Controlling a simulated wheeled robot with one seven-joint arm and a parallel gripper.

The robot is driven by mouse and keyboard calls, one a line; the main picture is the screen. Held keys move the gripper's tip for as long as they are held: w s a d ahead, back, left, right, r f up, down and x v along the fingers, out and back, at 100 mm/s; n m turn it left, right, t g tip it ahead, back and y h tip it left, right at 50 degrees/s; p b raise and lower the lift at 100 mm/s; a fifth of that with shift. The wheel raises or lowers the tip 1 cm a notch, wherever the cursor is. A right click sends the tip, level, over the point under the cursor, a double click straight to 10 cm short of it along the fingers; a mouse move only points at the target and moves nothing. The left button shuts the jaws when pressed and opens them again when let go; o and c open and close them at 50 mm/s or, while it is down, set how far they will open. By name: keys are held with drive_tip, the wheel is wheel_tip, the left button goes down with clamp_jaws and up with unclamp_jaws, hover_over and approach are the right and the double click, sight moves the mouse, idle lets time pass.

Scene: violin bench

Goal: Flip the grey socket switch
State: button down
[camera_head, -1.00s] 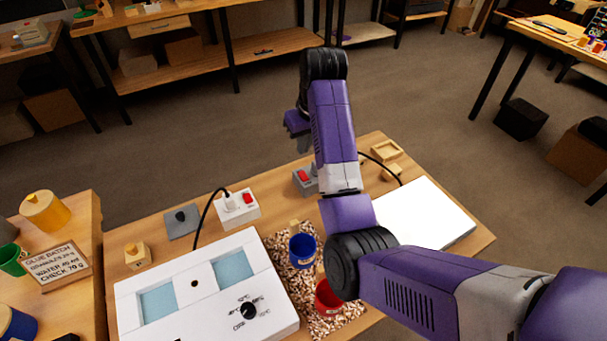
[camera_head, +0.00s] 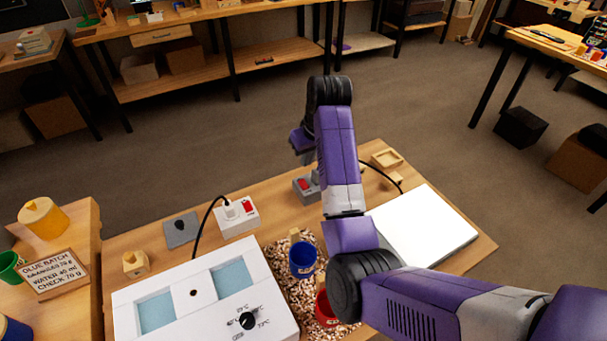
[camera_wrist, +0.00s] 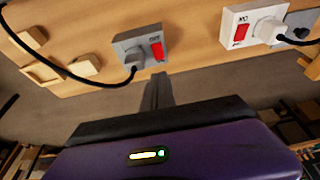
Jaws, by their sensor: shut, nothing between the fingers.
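The grey socket (camera_head: 306,187) stands on the workbench, partly hidden behind my arm in the head view. In the wrist view the grey socket (camera_wrist: 128,45) shows its red switch (camera_wrist: 157,51) and a grey plug with a black cable in it. My gripper (camera_wrist: 158,80) is shut and empty, its fingertips close to the socket's edge near the switch in the picture. I cannot tell whether they touch it. In the head view my gripper (camera_head: 307,160) hangs just above the grey socket, its tips hard to make out.
A white socket (camera_head: 237,216) with a red switch and a plugged-in cable stands to the left. A white two-basin unit (camera_head: 205,300), a blue cup (camera_head: 302,257), a red cup (camera_head: 326,308) and a white panel (camera_head: 425,230) are nearby. Wooden pieces (camera_head: 386,159) lie at the back right.

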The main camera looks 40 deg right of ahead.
sight(303, 183)
drive_tip(key=x, duration=0.8)
drive_tip(key=shift+s+a+f+p, duration=0.1)
drive_tip(key=shift+s+f+p, duration=0.15)
drive_tip(key=shift+f+p, duration=0.2)
drive_tip(key=shift+f, duration=0.2)
drive_tip(key=shift+s+a+r+p, duration=0.1)
drive_tip(key=shift+s+a+p, duration=0.1)
drive_tip(key=shift+s+p, duration=0.65)
drive_tip(key=shift+w, duration=0.15)
drive_tip(key=shift+r+p, duration=0.6)
drive_tip(key=shift+p, duration=0.05)
wheel_tip(303, 183, up, 3)
drive_tip(key=p, duration=0.3)
drive_tip(key=shift+r, duration=0.2)
drive_tip(key=b+v, duration=0.1)
drive_tip(key=v, duration=0.8)
drive_tip(key=shift+s+b, duration=0.4)
drive_tip(key=shift+s, duration=0.05)
